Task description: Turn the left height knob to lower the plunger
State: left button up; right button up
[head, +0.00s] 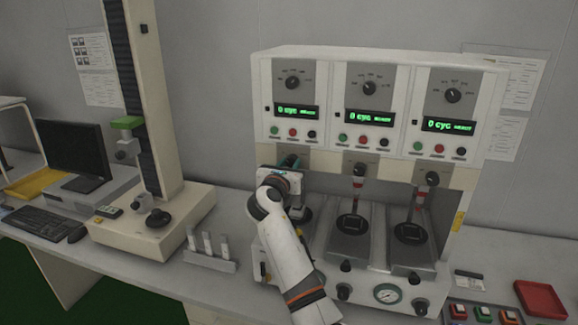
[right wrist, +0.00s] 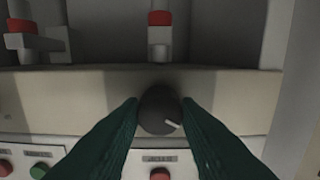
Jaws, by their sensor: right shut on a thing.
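The testing machine (head: 262,100) has three stations side by side, each with a dark height knob on the beige ledge. My right gripper (head: 289,163) is at the left station's ledge, and its arm hides the left knob in the head view. In the right wrist view the dark round left height knob (right wrist: 158,108) sits between the two green fingers, which are shut on it. Its white pointer mark points to the lower right of that picture. The left plunger (right wrist: 159,35), with a red band, shows beyond the ledge. My left gripper is out of view.
The middle knob (head: 359,170) and right knob (head: 432,178) are on the same ledge, with their plungers below. A rack of white cylinders (head: 210,258) stands left of the machine. A red tray (head: 541,299) lies at the right.

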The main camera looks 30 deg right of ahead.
jog(key=shift+m, duration=1.4)
jog(key=m+b, duration=0.1)
jog(key=m, duration=0.1)
jog(key=shift+f+m, duration=0.1)
jog(key=shift+m, duration=0.2)
jog(key=m+b, duration=0.2)
jog(key=m, duration=0.3)
jog(key=shift+f, duration=0.1)
jog(key=m+b, duration=0.2)
jog(key=m, duration=0.2)
jog(key=shift+b, duration=0.3)
jog(key=m+b, duration=0.2)
jog(key=m, duration=0.1)
jog(key=shift+m+b, duration=0.3)
jog(key=shift+m, duration=0.1)
jog(key=m+b, duration=0.2)
jog(key=m, duration=0.1)
jog(key=shift+m+b, duration=0.9)
jog(key=shift+m, duration=0.4)
